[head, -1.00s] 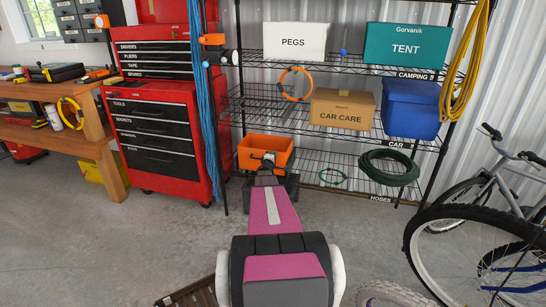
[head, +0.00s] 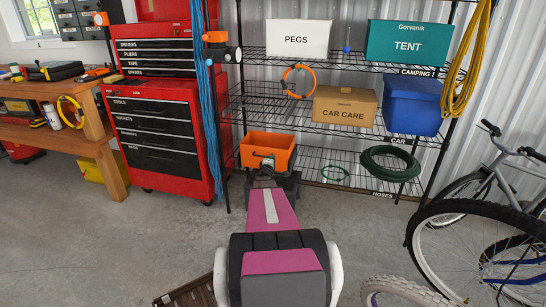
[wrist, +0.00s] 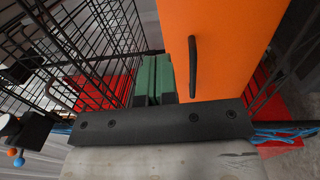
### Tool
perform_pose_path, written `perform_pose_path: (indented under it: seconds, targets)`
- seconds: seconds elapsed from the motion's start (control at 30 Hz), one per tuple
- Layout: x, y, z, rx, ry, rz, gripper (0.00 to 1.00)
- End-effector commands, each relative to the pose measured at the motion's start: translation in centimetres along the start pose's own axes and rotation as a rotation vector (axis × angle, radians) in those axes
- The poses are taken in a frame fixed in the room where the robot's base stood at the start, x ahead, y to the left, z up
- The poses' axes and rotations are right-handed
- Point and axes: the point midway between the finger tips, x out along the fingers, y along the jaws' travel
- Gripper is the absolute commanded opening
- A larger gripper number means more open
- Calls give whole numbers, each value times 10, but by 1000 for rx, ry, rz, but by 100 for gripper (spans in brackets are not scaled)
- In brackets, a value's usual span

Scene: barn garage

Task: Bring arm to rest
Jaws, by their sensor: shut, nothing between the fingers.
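My arm (head: 270,206) reaches forward and low from the bottom of the head view, towards the wire shelf. Its far end overlaps the front of the orange bin (head: 282,150) in that view. The gripper itself is hard to make out there. In the wrist view my gripper (wrist: 154,76) shows as two green fingers side by side, shut with nothing between them. The orange bin (wrist: 232,45) fills the area just right of the fingers, with a dark slot or handle on its face. I cannot tell whether the fingers touch it.
The wire shelf (head: 330,160) holds a PEGS box (head: 298,47), a CAR CARE box (head: 344,112) and a green hose (head: 391,178). A red tool chest (head: 160,140) stands left. Bicycles (head: 480,250) stand close on the right. Open concrete floor (head: 130,235) lies at left.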

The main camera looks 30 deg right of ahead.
Motion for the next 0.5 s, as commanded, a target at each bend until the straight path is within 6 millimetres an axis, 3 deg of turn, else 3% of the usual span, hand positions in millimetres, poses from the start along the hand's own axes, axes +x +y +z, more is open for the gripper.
perform_pose_path:
  seconds: [0.03,0.23,0.5]
  targets:
    - [-13,3,1,0,1,-1,0]
    - [-49,6,1,0,1,-1,0]
    - [-62,6,0,0,0,-1,0]
